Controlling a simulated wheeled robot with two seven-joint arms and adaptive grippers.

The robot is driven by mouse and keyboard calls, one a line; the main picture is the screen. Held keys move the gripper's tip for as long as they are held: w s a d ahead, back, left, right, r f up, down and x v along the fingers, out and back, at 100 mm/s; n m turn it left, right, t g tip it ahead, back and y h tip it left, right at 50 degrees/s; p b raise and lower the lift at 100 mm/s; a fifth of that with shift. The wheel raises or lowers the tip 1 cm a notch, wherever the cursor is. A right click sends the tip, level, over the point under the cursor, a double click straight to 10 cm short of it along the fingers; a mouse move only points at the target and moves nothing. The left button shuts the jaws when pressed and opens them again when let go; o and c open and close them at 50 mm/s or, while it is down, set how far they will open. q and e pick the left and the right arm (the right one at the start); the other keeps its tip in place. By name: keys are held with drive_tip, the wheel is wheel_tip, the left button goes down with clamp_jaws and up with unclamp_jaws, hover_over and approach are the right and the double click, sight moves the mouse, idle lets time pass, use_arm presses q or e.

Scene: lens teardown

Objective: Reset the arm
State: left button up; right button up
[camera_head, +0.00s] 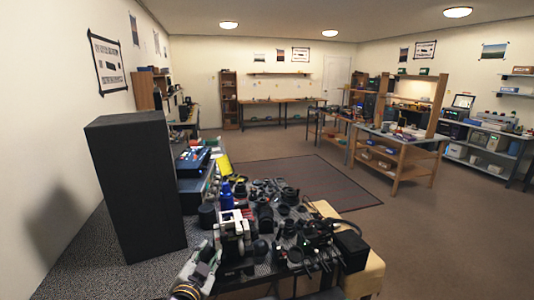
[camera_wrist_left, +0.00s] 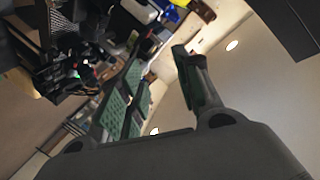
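My left gripper (camera_head: 235,228) stands over the near part of the cluttered bench in the head view, with my pale arm link below it. In the left wrist view its two fingers with green pads (camera_wrist_left: 157,62) are spread apart, and nothing shows between them. The camera parts and lenses (camera_head: 268,192) lie on the dark bench beyond and right of the gripper. I cannot tell whether the gripper touches any of them. My right gripper cannot be made out in either view.
A tall black box (camera_head: 135,185) stands on the bench at the left. A blue bottle (camera_head: 226,194) stands behind the gripper. Dark cables and parts (camera_head: 318,240) crowd the bench's right side. Open floor and a dark rug (camera_head: 300,178) lie beyond.

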use_arm(q)
drive_tip(key=s+a+f+n+g, duration=0.3)
drive_tip(key=s+f+g, duration=0.3)
drive_tip(key=s+f, duration=0.5)
drive_tip(key=s+a+f+n+g, duration=0.2)
drive_tip(key=s+f+g, duration=0.4)
drive_tip(key=s+f, duration=0.45)
drive_tip(key=s+a+f+g, duration=0.1)
drive_tip(key=s+f, duration=0.1)
drive_tip(key=f, duration=1.4)
drive_tip(key=s+f, duration=0.2)
drive_tip(key=f, duration=1.4)
drive_tip(key=s+a+f, duration=0.2)
drive_tip(key=s+f, duration=0.7)
drive_tip(key=s, duration=0.2)
drive_tip(key=s+a+f+g, duration=0.1)
drive_tip(key=s+a+f, duration=0.2)
drive_tip(key=s+f, duration=0.7)
drive_tip(key=shift+s+y, duration=0.35)
drive_tip(key=shift+y, duration=0.05)
drive_tip(key=shift+a, duration=0.1)
